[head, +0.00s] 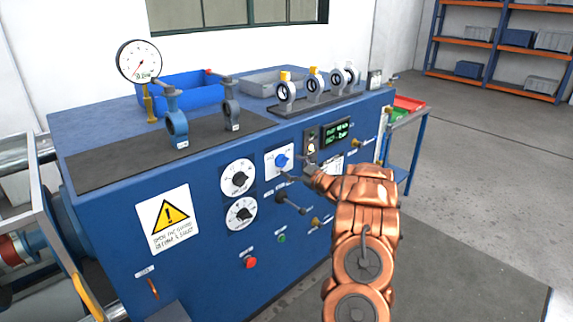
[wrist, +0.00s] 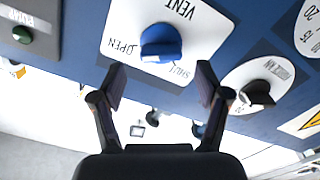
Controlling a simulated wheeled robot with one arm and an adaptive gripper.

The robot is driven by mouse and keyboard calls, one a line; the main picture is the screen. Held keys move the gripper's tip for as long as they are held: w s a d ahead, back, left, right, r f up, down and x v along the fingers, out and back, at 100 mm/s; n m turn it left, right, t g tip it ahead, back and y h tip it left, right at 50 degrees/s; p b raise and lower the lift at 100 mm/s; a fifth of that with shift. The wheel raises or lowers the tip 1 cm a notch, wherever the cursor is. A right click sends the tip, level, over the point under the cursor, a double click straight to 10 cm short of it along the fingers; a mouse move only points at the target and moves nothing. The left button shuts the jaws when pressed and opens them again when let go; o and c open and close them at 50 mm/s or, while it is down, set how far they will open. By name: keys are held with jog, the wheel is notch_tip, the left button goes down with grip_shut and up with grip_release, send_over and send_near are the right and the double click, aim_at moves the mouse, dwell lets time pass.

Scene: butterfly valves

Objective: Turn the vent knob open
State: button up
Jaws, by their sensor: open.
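The vent knob (head: 282,160) is a round blue knob on a white plate on the front of the blue bench. In the wrist view, which is upside down, the knob (wrist: 161,42) sits on its plate (wrist: 205,25) with the words VENT, OPEN and SHUT. In the head view my gripper (head: 306,174) is just right of and below the knob.
Black dials (head: 239,177) sit left of the vent plate. A dark lever handle (head: 290,203) sticks out below it. A green display (head: 336,132) is to the right. A red button (head: 250,262) is lower left. Open floor lies right of the bench.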

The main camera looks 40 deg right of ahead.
jog(key=s, duration=0.7)
jog(key=shift+s, duration=0.15)
jog(key=shift+a, duration=0.1)
jog(key=w+a+r+m+g+h, duration=0.3)
jog(key=w+a+r+g+h, duration=0.1)
jog(key=w+a+r+g, duration=0.15)
jog(key=s+a+r+m+g+h, duration=0.15)
jog(key=s+a+m+g, duration=0.35)
jog(key=a, duration=0.9)
jog(key=s+a+f+n+g+y, duration=0.1)
jog(key=s+a+g+y, duration=0.2)
jog(key=s+a, duration=1.3)
jog(key=s+a+f+n+g+y, duration=0.1)
jog(key=s+a+g+y, duration=0.2)
jog(key=s+a, duration=1.3)
jog(key=s+g, duration=0.3)
jog(key=s, duration=0.3)
jog(key=shift+s, duration=0.15)
